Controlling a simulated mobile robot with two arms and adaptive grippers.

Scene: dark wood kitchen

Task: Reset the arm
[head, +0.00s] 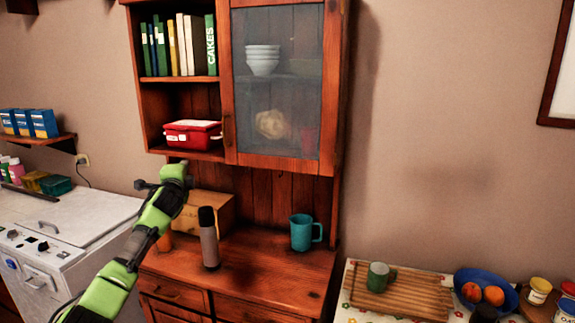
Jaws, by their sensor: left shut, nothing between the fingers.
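My left arm (150,222), green and black, rises from the bottom left in front of the wooden cupboard. Its dark left gripper (143,185) is at the upper end, turned to the left beside the cupboard's left edge. It is small in the picture, looks shut and holds nothing. My right gripper is not in view.
A grey bottle with a black top (209,240) and a teal mug (303,232) stand on the cupboard counter (265,265). A white stove (70,235) is left; a cutting board (405,295) lies right.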

